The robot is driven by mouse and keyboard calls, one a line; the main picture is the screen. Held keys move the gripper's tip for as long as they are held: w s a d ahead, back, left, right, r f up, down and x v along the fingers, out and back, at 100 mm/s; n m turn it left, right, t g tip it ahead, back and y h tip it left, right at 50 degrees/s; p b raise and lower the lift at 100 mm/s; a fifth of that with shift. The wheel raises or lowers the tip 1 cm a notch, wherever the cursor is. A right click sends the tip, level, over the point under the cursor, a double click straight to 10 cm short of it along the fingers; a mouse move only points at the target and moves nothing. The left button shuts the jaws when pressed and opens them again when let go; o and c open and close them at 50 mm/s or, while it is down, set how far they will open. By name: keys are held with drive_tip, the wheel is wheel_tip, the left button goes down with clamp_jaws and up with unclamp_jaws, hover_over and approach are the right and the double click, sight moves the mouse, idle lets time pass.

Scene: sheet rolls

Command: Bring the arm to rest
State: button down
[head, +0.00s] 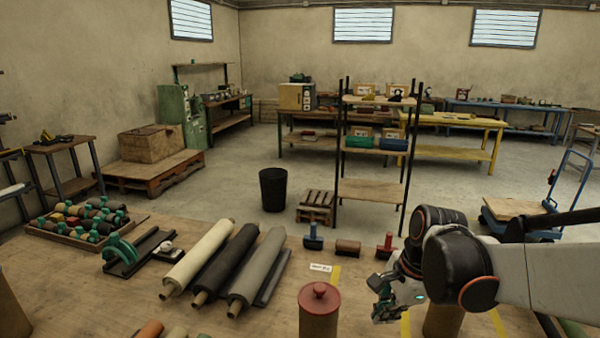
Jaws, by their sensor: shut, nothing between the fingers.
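My gripper (385,305) hangs at the end of my arm at the lower right, above the wooden worktable (260,312). Its fingers are together with nothing visible between them. My arm reaches in from the right edge with its black joints bent. Three sheet rolls, cream (198,257), black (227,262) and grey (259,266), lie side by side on the table, left of my gripper. A cylinder with a red lid (320,300) stands just left of my gripper. A brown cylinder (443,321) stands to its right, partly hidden by my arm.
Blue (313,238), brown (347,247) and red (385,246) tools lie near the table's far edge. A crate of rollers (78,239) and a green tape dispenser (122,251) are at the left. A shelf rack (372,190) and black bin (273,190) stand beyond the table.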

drive_tip(key=s+r+n+t+h, duration=0.1)
drive_tip(key=s+r+n+t, duration=0.1)
drive_tip(key=s+n, duration=0.4)
drive_tip(key=s+d+r+n+t+h, duration=0.1)
drive_tip(key=s+r+n+t, duration=0.2)
drive_tip(key=s+n, duration=0.4)
drive_tip(key=shift+r+n, duration=0.35)
drive_tip(key=shift+n, duration=1.35)
drive_tip(key=shift+d, duration=0.1)
